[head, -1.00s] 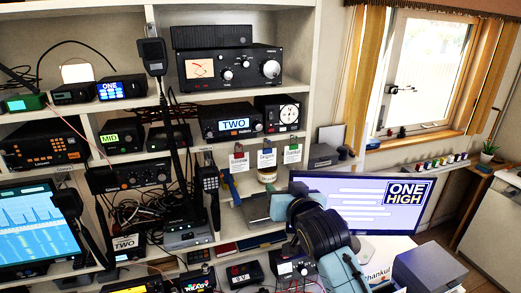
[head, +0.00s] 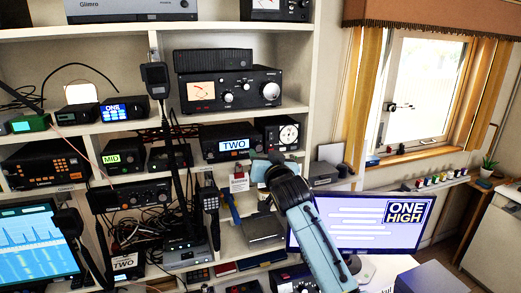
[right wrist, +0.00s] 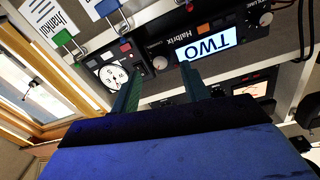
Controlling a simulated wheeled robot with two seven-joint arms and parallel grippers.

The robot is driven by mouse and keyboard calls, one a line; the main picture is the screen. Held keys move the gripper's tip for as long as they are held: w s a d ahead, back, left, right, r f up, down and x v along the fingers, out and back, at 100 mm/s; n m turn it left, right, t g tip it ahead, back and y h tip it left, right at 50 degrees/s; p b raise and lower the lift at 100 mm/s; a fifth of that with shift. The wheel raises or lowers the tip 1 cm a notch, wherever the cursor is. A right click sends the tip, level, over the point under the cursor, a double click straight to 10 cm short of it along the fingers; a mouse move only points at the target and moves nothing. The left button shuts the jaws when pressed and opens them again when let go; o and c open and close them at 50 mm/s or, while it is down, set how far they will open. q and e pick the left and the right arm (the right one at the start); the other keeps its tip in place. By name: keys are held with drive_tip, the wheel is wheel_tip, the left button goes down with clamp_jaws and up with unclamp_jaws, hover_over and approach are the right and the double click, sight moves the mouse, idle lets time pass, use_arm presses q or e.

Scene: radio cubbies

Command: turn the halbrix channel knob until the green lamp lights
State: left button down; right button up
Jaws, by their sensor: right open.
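The Halbrix radio (head: 228,143) is a black box with a lit "TWO" display on the middle shelf. It shows upside down in the right wrist view (right wrist: 185,33), with its display (right wrist: 208,47). A small round knob (right wrist: 160,62) sits on its face beside the display. My right gripper (head: 262,158) is in front of and a little below the radio's right end. In the right wrist view my right gripper (right wrist: 160,70) is open, its fingers on either side of the knob in the picture; I cannot tell whether they touch it. I see no lit green lamp. My left gripper is not in view.
A box with a round white dial (head: 288,134) stands beside the radio. Paper tags on clips (head: 239,182) hang from the shelf edge below. A handheld microphone (head: 155,77) hangs to the left. A monitor reading "ONE HIGH" (head: 350,225) stands lower right.

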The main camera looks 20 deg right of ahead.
sight(259, 149)
drive_tip(key=shift+w, duration=1.85)
drive_tip(key=shift+c, duration=0.2)
drive_tip(key=c, duration=0.9)
